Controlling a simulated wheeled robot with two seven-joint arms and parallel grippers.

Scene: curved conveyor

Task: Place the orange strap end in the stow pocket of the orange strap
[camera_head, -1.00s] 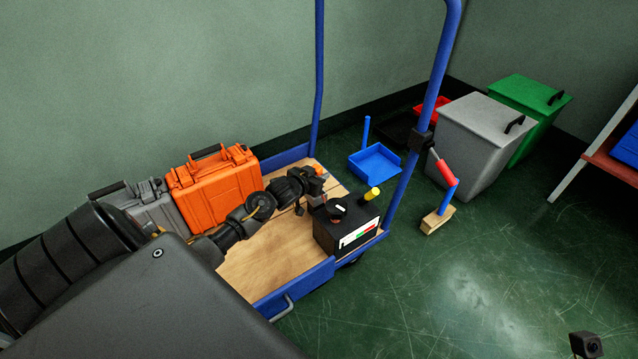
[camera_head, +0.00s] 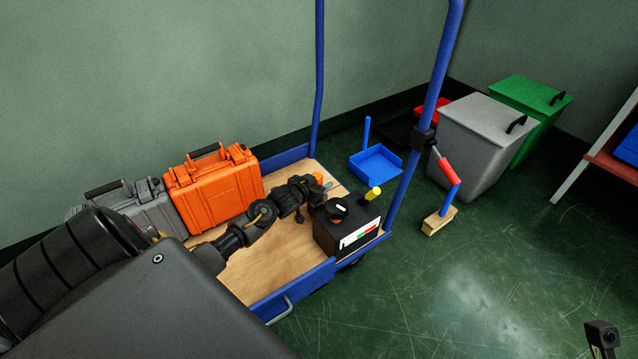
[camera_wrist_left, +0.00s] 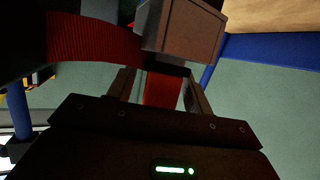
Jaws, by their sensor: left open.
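The orange strap (camera_wrist_left: 95,38) shows in the left wrist view as a dark red-orange ribbed band curving in from the left. A length of it runs down between the fingers of my left gripper (camera_wrist_left: 160,92), which is open around it. A grey block-like part (camera_wrist_left: 186,30) sits just beyond the fingertips, against the strap. I cannot tell its contact with the fingers or make out the stow pocket. In the head view my left gripper (camera_head: 312,190) is small, beside an orange bit (camera_head: 318,178) at the cart's far end. A dark part at the lower right edge may belong to my right arm.
The blue cart (camera_head: 300,290) has a wooden deck (camera_head: 275,268). An orange case (camera_head: 215,190) and a grey case (camera_head: 150,210) stand at its back. A black box (camera_head: 345,228) with a yellow-ended handle is close to my left gripper. Blue uprights flank the deck's far end.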

